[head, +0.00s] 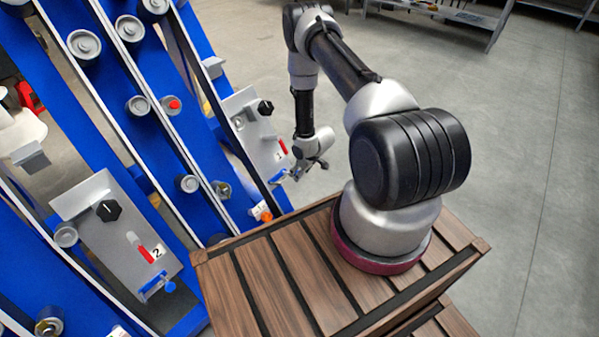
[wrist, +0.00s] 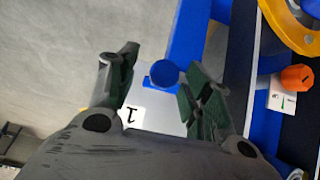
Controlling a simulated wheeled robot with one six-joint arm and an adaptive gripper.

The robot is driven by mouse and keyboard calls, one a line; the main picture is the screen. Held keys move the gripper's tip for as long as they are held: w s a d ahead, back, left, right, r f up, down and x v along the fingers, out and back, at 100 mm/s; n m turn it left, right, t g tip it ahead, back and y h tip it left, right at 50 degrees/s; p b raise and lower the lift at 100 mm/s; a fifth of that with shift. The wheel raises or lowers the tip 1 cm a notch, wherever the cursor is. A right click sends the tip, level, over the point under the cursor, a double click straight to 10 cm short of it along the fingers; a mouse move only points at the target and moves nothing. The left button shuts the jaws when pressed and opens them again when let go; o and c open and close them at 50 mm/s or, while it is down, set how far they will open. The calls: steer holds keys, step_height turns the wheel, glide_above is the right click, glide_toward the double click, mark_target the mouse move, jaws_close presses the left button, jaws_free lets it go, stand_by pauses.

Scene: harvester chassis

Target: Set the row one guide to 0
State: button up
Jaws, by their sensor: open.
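The row one panel (head: 255,130) is a grey plate with a black knob (head: 265,107), a red-tipped lever (head: 282,147) and a label "1" (head: 280,157). In the wrist view the label "1" (wrist: 130,117) shows below a round blue knob (wrist: 165,74) on a blue bar, which I take as the row one guide. My gripper (head: 300,170) is at the lower end of this panel. In the wrist view my gripper (wrist: 163,68) is open, its fingers on either side of the blue knob; the right finger appears close to it. I cannot tell any contact. No guide scale is readable.
An orange knob (head: 266,217) sits below panel one; it also shows in the wrist view (wrist: 297,77). The row two panel (head: 90,200) has a black knob, red lever and blue clamp (head: 157,285). Blue beams with grey rollers fill the left. Open floor (head: 510,150) lies right.

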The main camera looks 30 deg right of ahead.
steer(key=v, duration=1.1)
steer(key=shift+r, duration=0.15)
steer(key=s+d+r+m+g+h, duration=0.25)
steer(key=s+g, duration=0.35)
steer(key=s, duration=0.7)
steer(key=s+a+r+t, duration=0.2)
steer(key=s+r, duration=0.2)
steer(key=r, duration=1.2)
steer(key=s+a+r+m+t, duration=0.1)
steer(key=s+r, duration=0.4)
steer(key=r, duration=1.2)
steer(key=s+a+r+m+t, duration=0.1)
steer(key=s+a+r+t, duration=0.2)
steer(key=r, duration=1.4)
steer(key=shift+s+a+y, duration=0.35)
steer(key=shift+s+a, duration=0.8)
steer(key=shift+r, duration=0.15)
